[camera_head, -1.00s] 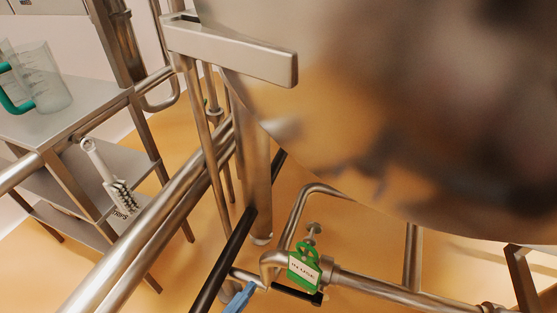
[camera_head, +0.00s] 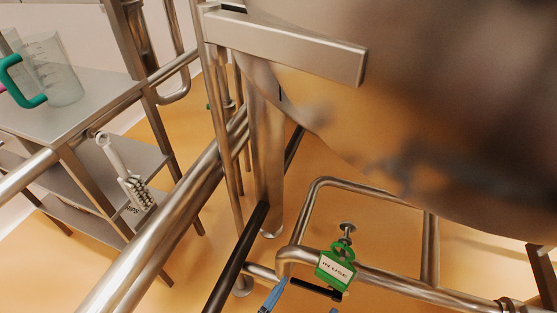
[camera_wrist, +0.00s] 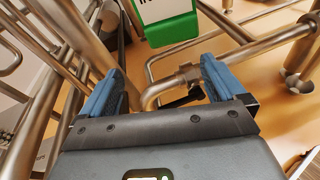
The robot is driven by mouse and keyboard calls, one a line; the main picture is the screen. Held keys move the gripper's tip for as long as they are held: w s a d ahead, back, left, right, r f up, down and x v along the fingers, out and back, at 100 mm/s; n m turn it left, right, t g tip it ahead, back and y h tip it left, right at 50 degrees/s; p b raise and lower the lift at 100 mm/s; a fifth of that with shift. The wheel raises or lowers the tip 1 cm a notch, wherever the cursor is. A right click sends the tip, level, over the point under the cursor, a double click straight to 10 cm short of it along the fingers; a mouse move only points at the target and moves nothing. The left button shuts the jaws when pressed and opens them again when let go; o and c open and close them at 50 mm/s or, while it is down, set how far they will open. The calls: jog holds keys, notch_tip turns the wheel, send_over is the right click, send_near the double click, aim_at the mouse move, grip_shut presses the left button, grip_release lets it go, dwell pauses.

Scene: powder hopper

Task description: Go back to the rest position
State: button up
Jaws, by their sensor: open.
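My gripper (camera_wrist: 158,95) is open and empty in the wrist view, its two blue fingers spread apart. In the head view only its blue fingertips (camera_head: 272,296) show at the bottom edge, just below a green tag (camera_head: 336,266) reading "IN USE". The tag hangs at a steel pipe. In the wrist view the green tag (camera_wrist: 172,30) shows at the top, beyond the fingers and apart from them. A pipe elbow and a black handle (camera_wrist: 184,102) show between the fingers.
The large steel hopper (camera_head: 440,130) fills the upper right. Steel rails (camera_head: 180,215) run diagonally in front of a shelf table (camera_head: 95,100) with clear jugs (camera_head: 58,75) on top. A brush (camera_head: 125,175) hangs at the shelf. Open orange floor (camera_head: 380,240) lies below the hopper.

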jog(key=s+d+f+m+g+y, duration=0.4)
jog(key=s+d+f+m+y, duration=0.4)
jog(key=s+d, duration=0.4)
jog(key=s+d+r+m+t, duration=0.2)
jog(key=s+r+m, duration=0.2)
jog(key=r+m, duration=0.6)
jog(key=s+d+r+m+t, duration=0.3)
jog(key=s+r+m, duration=0.2)
jog(key=r+m, duration=0.5)
notch_tip(320, 180, up, 3)
jog(key=shift+d+f+p, duration=0.1)
jog(key=shift+d+p, duration=0.1)
jog(key=shift+p, duration=0.25)
